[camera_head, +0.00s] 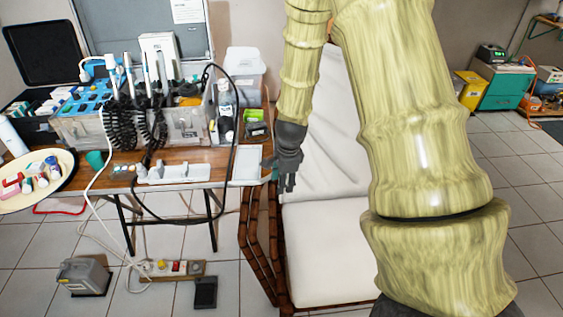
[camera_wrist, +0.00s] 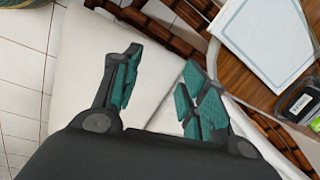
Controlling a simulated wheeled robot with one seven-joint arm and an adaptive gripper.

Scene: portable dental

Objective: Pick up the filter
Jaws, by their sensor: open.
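I cannot tell for sure which thing is the filter; nothing in view is clearly one. My gripper (camera_head: 284,181) hangs over the left side of the white chair, just right of the table's right end. In the wrist view its two teal-padded fingers (camera_wrist: 158,82) are spread apart, with only pale cushion between them. The wooden table (camera_head: 190,180) holds a white flat tray (camera_head: 248,168) near its right corner, left of the gripper. This tray also shows at the upper right of the wrist view (camera_wrist: 268,40).
The white chair (camera_head: 325,240) has a brown woven frame. The table carries a dental unit (camera_head: 185,130) with coiled hoses, a white rack (camera_head: 170,174), a green item (camera_head: 253,115) and a clear bin (camera_head: 245,62). A round tray (camera_head: 62,160) with bottles stands left. A black cable hangs off the table's front.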

